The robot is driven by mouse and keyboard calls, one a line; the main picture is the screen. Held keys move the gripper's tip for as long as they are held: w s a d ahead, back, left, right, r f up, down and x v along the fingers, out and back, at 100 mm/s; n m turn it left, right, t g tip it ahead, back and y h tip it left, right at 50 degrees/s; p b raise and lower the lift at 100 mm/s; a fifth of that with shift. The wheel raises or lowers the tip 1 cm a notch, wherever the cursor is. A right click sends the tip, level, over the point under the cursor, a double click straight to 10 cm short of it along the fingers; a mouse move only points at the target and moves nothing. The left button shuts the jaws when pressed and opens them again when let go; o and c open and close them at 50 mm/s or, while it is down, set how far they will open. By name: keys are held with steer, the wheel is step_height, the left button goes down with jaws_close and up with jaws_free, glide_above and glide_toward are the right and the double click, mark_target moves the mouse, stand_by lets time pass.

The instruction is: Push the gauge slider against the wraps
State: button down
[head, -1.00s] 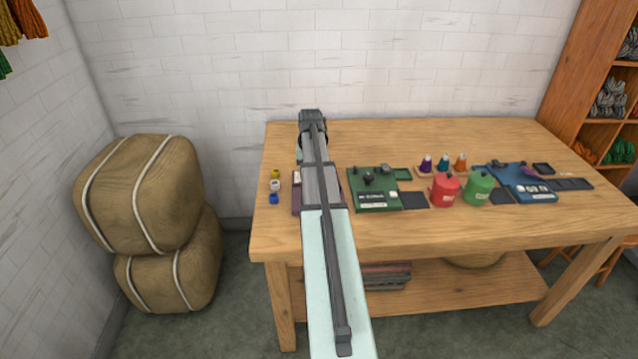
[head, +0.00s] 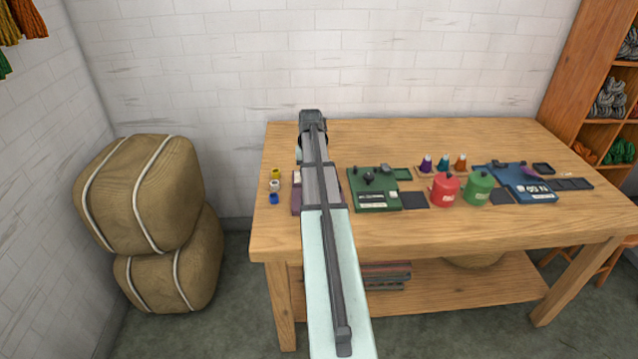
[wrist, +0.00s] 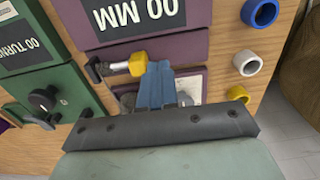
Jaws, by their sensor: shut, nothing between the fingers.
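The purple gauge (wrist: 180,53) with a dark "00 MM" display fills the upper middle of the wrist view. Its yellow slider knob (wrist: 138,63) sits on a silver rod (wrist: 105,67). My gripper (wrist: 160,72) is shut and empty. Its blue-grey fingers are just right of the yellow knob; I cannot tell whether they touch it. A pale plate with round parts (wrist: 187,90) is partly hidden behind the fingers. In the head view, my arm covers most of the gauge (head: 297,200), and the gripper is hidden. I cannot make out the wraps.
The green device (head: 374,204) stands right of the gauge. Blue, white and yellow rings (wrist: 245,64) lie beside the gauge near the table's left edge. Red (head: 445,190) and green (head: 479,188) canisters and a blue device (head: 530,190) stand farther right. The table's back strip is clear.

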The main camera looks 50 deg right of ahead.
steer(key=shift+f, duration=0.2)
steer(key=shift+f, duration=0.85)
steer(key=shift+s, duration=0.1)
steer(key=shift+s+d, duration=1.5)
steer(key=shift+d, duration=0.1)
steer(key=shift+w+a+r, duration=0.1)
steer(key=shift+w+a, duration=0.1)
step_height(320, 180, up, 8)
stand_by(1.1)
steer(key=shift+w, duration=0.1)
stand_by(0.4)
